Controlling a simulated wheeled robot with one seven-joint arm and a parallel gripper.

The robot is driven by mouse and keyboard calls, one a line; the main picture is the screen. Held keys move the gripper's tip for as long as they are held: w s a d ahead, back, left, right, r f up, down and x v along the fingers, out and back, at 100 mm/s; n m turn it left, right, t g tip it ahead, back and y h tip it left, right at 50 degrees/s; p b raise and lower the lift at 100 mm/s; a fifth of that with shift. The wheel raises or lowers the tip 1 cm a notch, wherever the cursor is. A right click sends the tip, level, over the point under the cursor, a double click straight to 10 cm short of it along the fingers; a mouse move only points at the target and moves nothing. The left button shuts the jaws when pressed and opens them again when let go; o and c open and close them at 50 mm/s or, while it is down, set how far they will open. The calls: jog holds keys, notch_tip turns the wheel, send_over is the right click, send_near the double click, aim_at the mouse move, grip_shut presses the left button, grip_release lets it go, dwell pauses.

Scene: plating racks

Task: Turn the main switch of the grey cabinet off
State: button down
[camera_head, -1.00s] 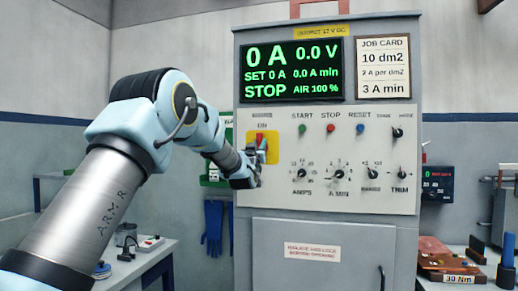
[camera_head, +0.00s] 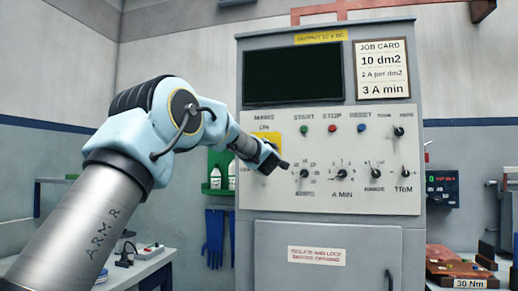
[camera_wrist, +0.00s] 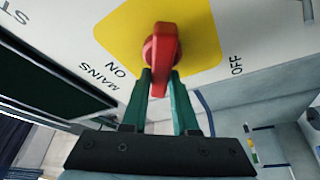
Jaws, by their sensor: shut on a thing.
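The grey cabinet (camera_head: 330,232) stands upright ahead with its control panel facing me. Its main switch, a red handle (camera_wrist: 160,52) on a yellow plate (camera_wrist: 205,35), shows in the wrist view. The labels MAINS and ON lie to the left of it there, and OFF to the right. My gripper (camera_wrist: 160,82) is shut on the red handle, a green finger on each side. In the head view my gripper (camera_head: 280,164) covers the handle, and only part of the yellow plate shows. The cabinet's display (camera_head: 293,75) is dark.
Green, red and blue buttons (camera_head: 332,128) and several black knobs (camera_head: 341,173) sit right of my gripper on the same panel. A job card (camera_head: 383,70) is above. Blue gloves (camera_head: 214,237) hang to the left.

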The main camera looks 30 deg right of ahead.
jog(key=shift+s+d+f+n+g+y+p, duration=0.15)
jog(key=shift+n+g+y+p, duration=0.3)
jog(key=shift+n, duration=0.8)
jog(key=shift+w+f+n+g+y+p, duration=0.15)
jog(key=shift+n+p, duration=0.35)
jog(key=shift+n, duration=0.7)
jog(key=shift+s+d+f+n+g+y+p, duration=0.1)
jog(key=shift+n+g+y+p, duration=0.35)
jog(key=shift+n, duration=0.8)
jog(key=shift+s, duration=0.1)
jog(key=c, duration=0.8)
grip_release()
jog(key=shift+o, duration=0.6)
jog(key=shift+f, duration=0.1)
jog(key=b+v, duration=0.4)
jog(key=v, duration=0.6)
jog(key=shift+s+a+r, duration=0.25)
jog(key=shift+a, duration=0.05)
